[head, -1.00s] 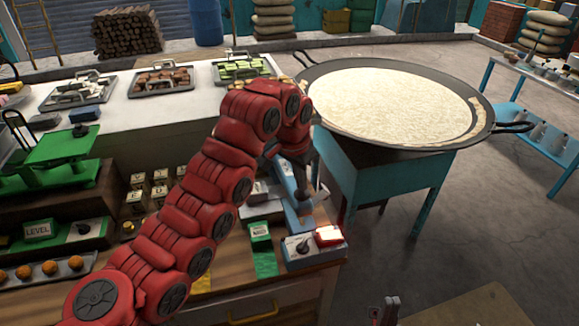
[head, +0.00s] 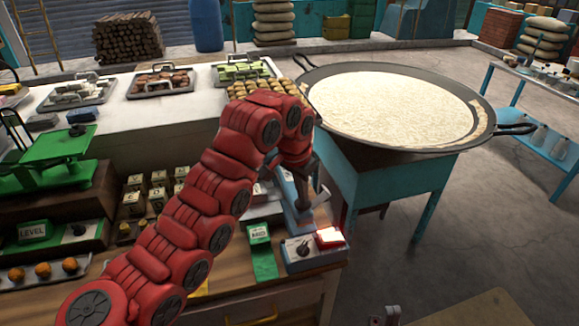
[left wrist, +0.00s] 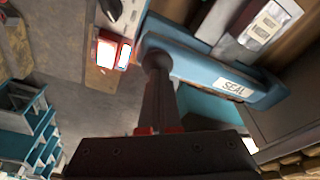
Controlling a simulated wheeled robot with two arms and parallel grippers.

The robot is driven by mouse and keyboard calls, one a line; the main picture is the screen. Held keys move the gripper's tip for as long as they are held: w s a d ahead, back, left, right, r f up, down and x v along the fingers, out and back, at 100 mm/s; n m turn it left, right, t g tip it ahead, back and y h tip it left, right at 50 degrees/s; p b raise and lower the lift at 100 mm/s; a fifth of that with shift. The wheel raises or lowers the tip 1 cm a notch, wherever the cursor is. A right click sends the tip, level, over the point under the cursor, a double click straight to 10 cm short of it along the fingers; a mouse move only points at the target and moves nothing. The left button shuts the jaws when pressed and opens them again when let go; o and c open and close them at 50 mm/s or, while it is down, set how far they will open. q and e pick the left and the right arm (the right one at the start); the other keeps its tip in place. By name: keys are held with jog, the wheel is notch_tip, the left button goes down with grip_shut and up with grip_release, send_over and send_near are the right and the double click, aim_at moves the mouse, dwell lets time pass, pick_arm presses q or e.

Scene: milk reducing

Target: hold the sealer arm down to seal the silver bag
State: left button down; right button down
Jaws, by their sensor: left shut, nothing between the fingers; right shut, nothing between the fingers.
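The blue sealer (head: 299,222) stands at the right end of the workbench. Its blue arm, labelled SEAL (left wrist: 235,88), runs across the left wrist view. My left gripper (head: 320,192) is shut and empty, pointing down at the sealer arm's near end. In the left wrist view its dark fingertips (left wrist: 155,62) overlap that end; firm contact is hard to judge. A silver-grey piece with a pale label (left wrist: 262,25), perhaps the silver bag, lies beside the sealer arm. My right gripper (head: 392,314) barely shows at the bottom edge, shut, away from the bench.
A red-framed lamp (head: 329,237) and a dark knob (head: 302,247) sit on the sealer's front. A green box (head: 258,233) stands just left. A large pan (head: 395,108) on a teal stand is behind right.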

pick_arm(q)
jog(key=shift+s+f+b, duration=0.1)
jog(key=shift+f+b, duration=0.2)
jog(key=shift+f, duration=0.4)
dwell(2.4)
notch_tip(320, 180, up, 15)
jog(key=p, duration=1.1)
jog(key=shift+p, duration=0.4)
jog(key=shift+d, duration=0.15)
